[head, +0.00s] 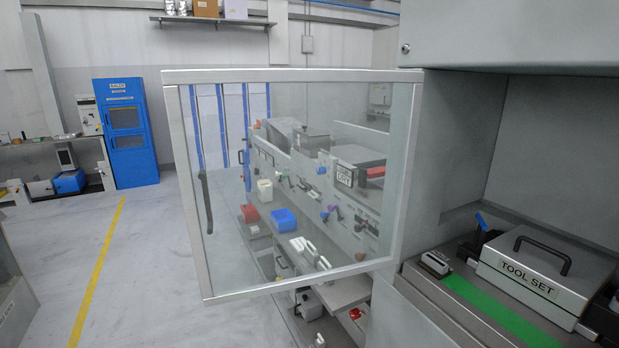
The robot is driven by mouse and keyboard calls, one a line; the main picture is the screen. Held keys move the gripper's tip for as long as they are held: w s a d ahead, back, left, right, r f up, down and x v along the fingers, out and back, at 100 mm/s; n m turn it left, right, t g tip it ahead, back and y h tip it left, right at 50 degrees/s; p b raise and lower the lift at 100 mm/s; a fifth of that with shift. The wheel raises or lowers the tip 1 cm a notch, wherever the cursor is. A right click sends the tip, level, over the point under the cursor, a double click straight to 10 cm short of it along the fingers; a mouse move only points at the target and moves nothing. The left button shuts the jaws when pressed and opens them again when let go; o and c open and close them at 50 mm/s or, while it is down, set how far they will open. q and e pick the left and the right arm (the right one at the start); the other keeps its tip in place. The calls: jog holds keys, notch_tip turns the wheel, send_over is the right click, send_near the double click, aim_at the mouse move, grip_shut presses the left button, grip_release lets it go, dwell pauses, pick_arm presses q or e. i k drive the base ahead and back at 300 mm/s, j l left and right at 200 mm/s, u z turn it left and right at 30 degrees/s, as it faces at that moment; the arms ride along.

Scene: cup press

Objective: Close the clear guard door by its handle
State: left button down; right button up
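The clear guard door (300,180) is a transparent panel in a light metal frame. It stands swung open, hinged at its right side beside the grey machine cabinet (500,30). Its black handle (203,195) is a curved vertical bar near the door's left edge. Neither of my grippers shows in the head view, and nothing touches the handle.
The open machine bay on the right holds a grey box marked TOOL SET (540,275), with a black handle on top, and a green strip (497,318). Benches with bins show through the door. The floor (130,260) at left is clear, with a yellow line.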

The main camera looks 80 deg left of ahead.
aim_at(172, 79)
jog(key=k+j, duration=0.15)
jog(key=j, duration=0.25)
jog(key=k+j, duration=0.2)
jog(key=j, duration=0.2)
jog(key=k+j+z, duration=0.1)
jog(key=j, duration=0.3)
jog(key=k+j, duration=0.25)
jog(key=j, duration=0.15)
jog(key=k+j+z, duration=0.1)
jog(key=j, duration=0.3)
jog(key=k+j, duration=0.25)
jog(key=j, duration=0.55)
jog(key=k+j+z, duration=0.1)
jog(key=j, duration=0.4)
jog(key=k+j, duration=0.1)
jog(key=j, duration=0.45)
jog(key=z, duration=0.05)
